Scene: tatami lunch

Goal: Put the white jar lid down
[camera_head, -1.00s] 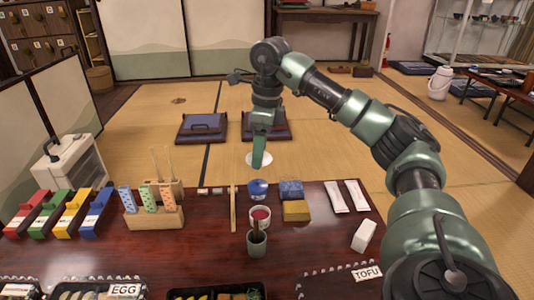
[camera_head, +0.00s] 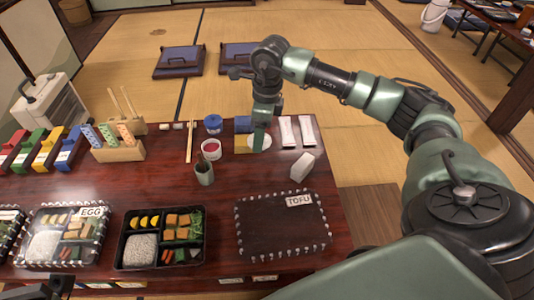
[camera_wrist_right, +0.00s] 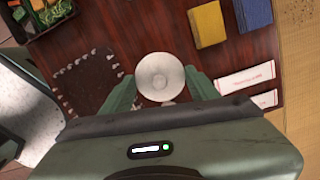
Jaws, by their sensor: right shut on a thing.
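The white jar lid (camera_head: 266,143) is a round flat disc held in my right gripper (camera_head: 259,142), whose green fingers are shut on it. In the right wrist view the lid (camera_wrist_right: 160,76) sits between the two fingertips (camera_wrist_right: 162,90), with the dark red table behind it. In the head view it is over the far part of the table, in front of the blue box; whether it touches the table I cannot tell. A small white jar (camera_head: 211,154) with red contents stands open to its left. My left gripper does not show clearly.
A yellow box (camera_head: 240,143) and a blue box (camera_head: 243,124) stand beside the gripper. White sachets (camera_head: 297,131) and a white block (camera_head: 303,166) lie to the right. A grey-green cup (camera_head: 203,172) stands nearer. The TOFU mat (camera_head: 283,225) is bare in front.

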